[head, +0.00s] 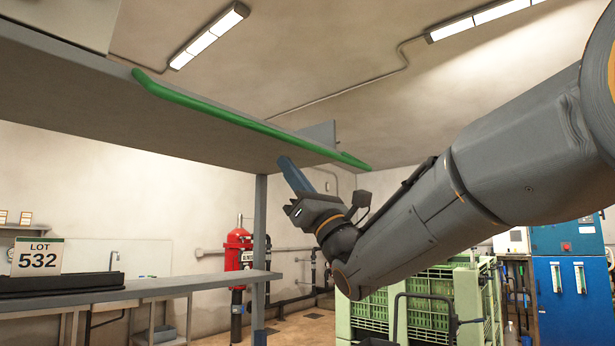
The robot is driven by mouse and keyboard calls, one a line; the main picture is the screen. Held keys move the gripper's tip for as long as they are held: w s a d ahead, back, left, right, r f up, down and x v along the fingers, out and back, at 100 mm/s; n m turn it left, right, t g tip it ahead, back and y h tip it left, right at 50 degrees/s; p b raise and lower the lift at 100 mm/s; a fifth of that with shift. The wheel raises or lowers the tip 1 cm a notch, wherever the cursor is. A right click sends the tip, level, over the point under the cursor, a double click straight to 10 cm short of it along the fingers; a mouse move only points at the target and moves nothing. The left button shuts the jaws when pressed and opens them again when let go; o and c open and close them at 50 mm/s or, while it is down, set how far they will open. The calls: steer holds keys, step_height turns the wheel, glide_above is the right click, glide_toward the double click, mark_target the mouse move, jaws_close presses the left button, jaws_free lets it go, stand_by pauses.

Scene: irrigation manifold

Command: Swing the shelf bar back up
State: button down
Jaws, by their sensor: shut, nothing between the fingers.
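A green bar (235,118) runs along the front edge of the overhead grey shelf (190,125), from its left part to its far right end. It looks like the shelf bar and lies close against the edge. My gripper (288,165) is below the bar near its right end, with its blue fingers pointing up and to the left. The fingers are shut with nothing between them. The fingertips show just under the shelf's underside; I cannot tell whether they touch it.
A grey workbench (150,288) with a black tray and a LOT 532 sign (37,257) stands at lower left. A grey post (259,235) supports the shelf. Green crates (430,295) stand below my arm. A blue cabinet (567,290) is at right. Air right of the shelf is open.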

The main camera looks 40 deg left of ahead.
mark_target(287, 135)
steer(key=shift+d+r+p, duration=0.2)
steer(key=shift+d, duration=0.45)
steer(key=shift+d+r+p, duration=0.15)
steer(key=shift+d+r, duration=0.1)
steer(key=shift+d, duration=0.4)
steer(key=shift+d+r+p, duration=0.2)
steer(key=shift+d, duration=0.45)
steer(key=shift+d+r, duration=0.1)
